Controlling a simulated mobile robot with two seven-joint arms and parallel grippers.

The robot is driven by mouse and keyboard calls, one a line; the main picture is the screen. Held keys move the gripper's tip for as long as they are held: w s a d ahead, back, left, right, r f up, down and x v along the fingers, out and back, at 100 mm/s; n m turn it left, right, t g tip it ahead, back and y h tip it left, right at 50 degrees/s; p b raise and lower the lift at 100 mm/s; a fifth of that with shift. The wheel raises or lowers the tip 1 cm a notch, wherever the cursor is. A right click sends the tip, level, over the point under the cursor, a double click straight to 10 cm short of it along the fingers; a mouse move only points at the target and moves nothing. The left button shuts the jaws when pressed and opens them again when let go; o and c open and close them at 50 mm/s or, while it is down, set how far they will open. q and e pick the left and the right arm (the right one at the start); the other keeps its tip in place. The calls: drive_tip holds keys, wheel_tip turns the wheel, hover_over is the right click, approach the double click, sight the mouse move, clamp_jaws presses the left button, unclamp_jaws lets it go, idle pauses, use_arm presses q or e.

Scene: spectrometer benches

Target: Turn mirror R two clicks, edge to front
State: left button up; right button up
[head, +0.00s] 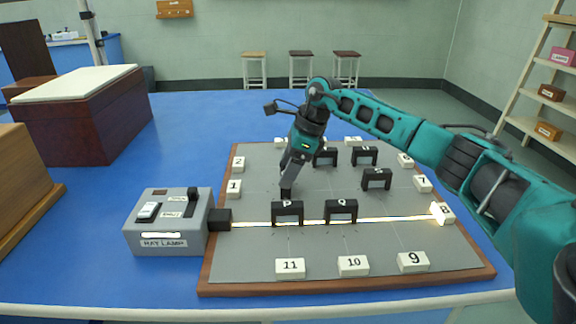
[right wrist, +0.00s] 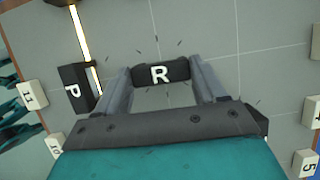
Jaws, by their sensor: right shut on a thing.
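Mirror R (right wrist: 160,72) is a black block with a white R, between the two fingers of my right gripper (right wrist: 161,86) in the right wrist view. The fingers are shut on its two ends. In the head view my right gripper (head: 288,180) reaches down to the board behind mirror P (head: 287,208), and mostly hides mirror R. Mirror P also shows to the left of mirror R in the right wrist view (right wrist: 75,90). My left gripper is not in view.
A ray lamp (head: 165,242) at the board's left sends a bright beam past mirrors P and Q (head: 341,208) to white block 8 (head: 442,213). Several other black mirrors stand behind and to the right. Numbered white blocks line the board (head: 240,286).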

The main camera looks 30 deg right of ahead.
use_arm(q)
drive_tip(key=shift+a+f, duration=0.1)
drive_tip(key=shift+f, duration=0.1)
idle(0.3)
use_arm(e)
drive_tip(key=o, duration=1)
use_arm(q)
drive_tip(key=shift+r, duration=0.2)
use_arm(e)
drive_tip(key=shift+o, duration=0.2)
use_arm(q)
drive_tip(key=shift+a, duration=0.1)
use_arm(e)
drive_tip(key=shift+r, duration=0.1)
drive_tip(key=shift+d+r, duration=0.1)
drive_tip(key=shift+r, duration=0.15)
use_arm(q)
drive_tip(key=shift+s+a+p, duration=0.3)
drive_tip(key=shift+p, duration=0.5)
use_arm(e)
drive_tip(key=v, duration=1.2)
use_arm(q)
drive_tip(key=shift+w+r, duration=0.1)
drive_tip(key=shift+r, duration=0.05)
use_arm(e)
drive_tip(key=shift+w+r, duration=0.1)
